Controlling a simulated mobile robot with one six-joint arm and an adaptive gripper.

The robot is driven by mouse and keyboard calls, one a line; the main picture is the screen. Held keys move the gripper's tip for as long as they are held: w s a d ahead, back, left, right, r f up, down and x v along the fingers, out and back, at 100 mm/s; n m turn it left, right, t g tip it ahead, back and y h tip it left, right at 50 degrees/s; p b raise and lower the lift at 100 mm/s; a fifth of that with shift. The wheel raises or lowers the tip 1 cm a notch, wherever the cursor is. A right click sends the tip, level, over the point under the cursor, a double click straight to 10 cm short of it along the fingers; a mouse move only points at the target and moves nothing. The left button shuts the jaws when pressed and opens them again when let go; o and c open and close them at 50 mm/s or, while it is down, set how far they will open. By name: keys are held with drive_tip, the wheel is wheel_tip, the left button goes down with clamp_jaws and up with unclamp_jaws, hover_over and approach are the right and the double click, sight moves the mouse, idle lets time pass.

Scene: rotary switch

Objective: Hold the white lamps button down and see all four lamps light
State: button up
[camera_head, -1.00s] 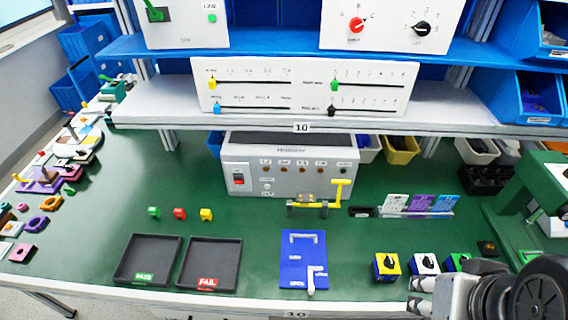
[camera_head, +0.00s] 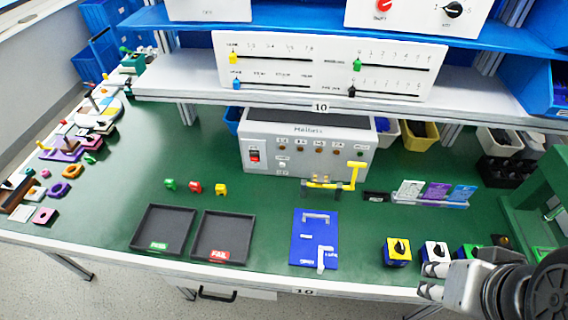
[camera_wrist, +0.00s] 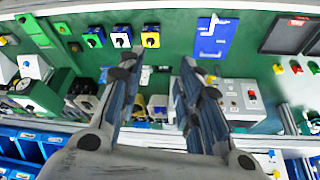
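The grey tester box (camera_head: 307,167) stands at the back of the green bench under the shelf. Its front has a red rocker switch (camera_head: 254,156) at the left and a small white button (camera_head: 282,164) to the right of it. The box also shows at the right in the wrist view (camera_wrist: 240,97). My gripper (camera_head: 430,281) is at the front right of the bench, well away from the box. Its fingers (camera_wrist: 165,78) are spread and empty in the wrist view.
A yellow-handled bar (camera_head: 335,184) stands before the box. A blue plate (camera_head: 305,238), two black trays (camera_head: 163,231) and several knob blocks (camera_head: 398,250) lie toward the front. The shelf (camera_head: 190,90) overhangs the back.

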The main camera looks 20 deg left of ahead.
clamp_jaws()
idle(1.4)
